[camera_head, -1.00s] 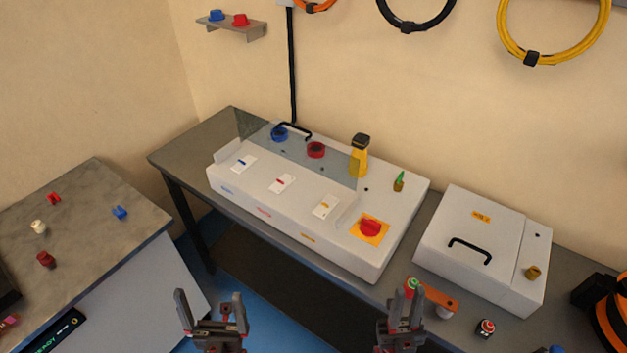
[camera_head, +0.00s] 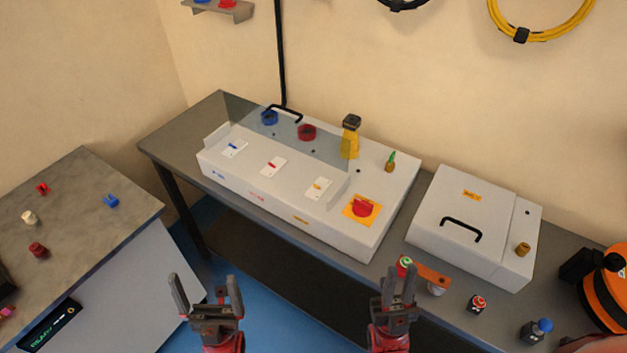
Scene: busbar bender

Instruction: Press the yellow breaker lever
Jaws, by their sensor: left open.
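The yellow breaker lever (camera_head: 319,186) is a small lever on a white plate, on the near part of the white panel box (camera_head: 385,215). A blue lever (camera_head: 234,146) and a red lever (camera_head: 273,166) sit on like plates to its left. My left gripper (camera_head: 206,290) is open and empty, low in front of the bench, left of the yellow lever and apart from it. My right gripper (camera_head: 399,285) is below and right of the lever, apart from the panel. Its fingers look close together, and their gap is unclear.
A clear cover with a black handle (camera_head: 284,112) stands behind the levers. A red knob on a yellow plate (camera_head: 362,208) is right of them. A grey lidded box (camera_head: 465,210) and small parts lie further right. A side table (camera_head: 90,215) is at left.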

